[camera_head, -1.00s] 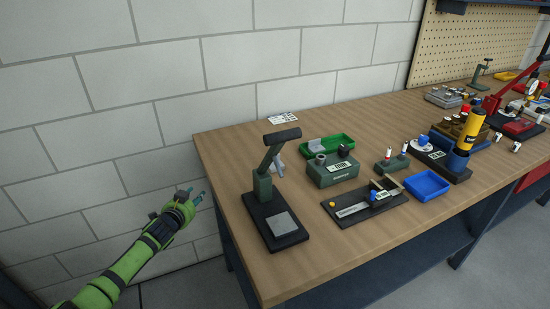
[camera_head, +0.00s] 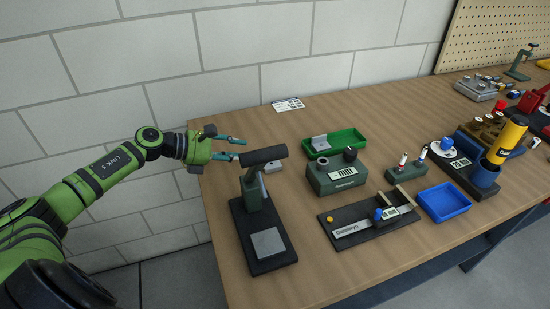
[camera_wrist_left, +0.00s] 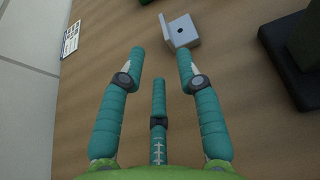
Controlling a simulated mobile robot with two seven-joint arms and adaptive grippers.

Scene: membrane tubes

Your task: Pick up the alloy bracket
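A grey, L-shaped metal bracket with a hole, which looks like the alloy bracket (camera_wrist_left: 181,31), lies on the wooden table just beyond my left fingertips in the wrist view. In the head view it is partly hidden behind the dark stand (camera_head: 264,157), at its right side (camera_head: 272,167). Another small grey piece (camera_head: 320,142) sits in the green tray (camera_head: 348,139). My left gripper (camera_head: 229,143) is over the table's left end, left of the stand's top. Its three teal fingers are spread and empty in the left wrist view (camera_wrist_left: 160,56). My right gripper is not seen.
The stand's black base (camera_head: 263,243) is close to the bracket. A green-grey box (camera_head: 336,175), a black fixture board (camera_head: 369,221) and a blue tray (camera_head: 444,202) stand to the right. A printed card (camera_head: 287,104) lies near the wall. The table is clear around the card.

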